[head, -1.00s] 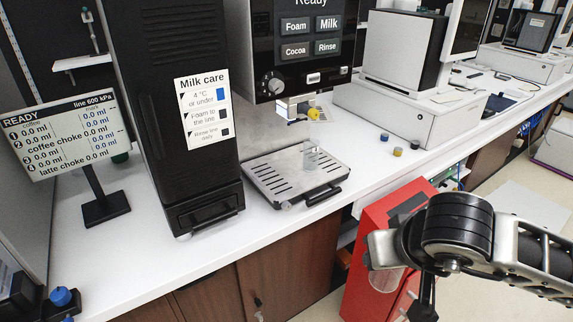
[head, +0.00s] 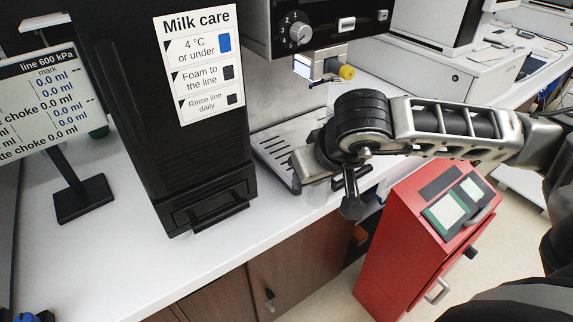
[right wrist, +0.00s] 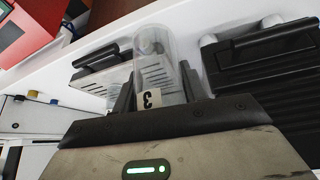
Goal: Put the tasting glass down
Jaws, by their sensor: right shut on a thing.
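The tasting glass (right wrist: 154,62) is a clear cylinder with a label reading 3, seen in the right wrist view. My right gripper (right wrist: 155,92) is shut around it, one dark finger on each side. In the head view my right gripper (head: 308,166) is over the front of the slotted metal drip tray (head: 272,147), next to the black milk unit (head: 200,170). The hand hides most of the glass there, and whether its base touches anything cannot be told. My left gripper is not in view.
A spout with a yellow knob (head: 347,72) hangs above the drip tray. The white counter (head: 130,245) is clear in front of the black unit. A display stand (head: 83,200) stands at left. A red cabinet (head: 410,245) stands on the floor at right.

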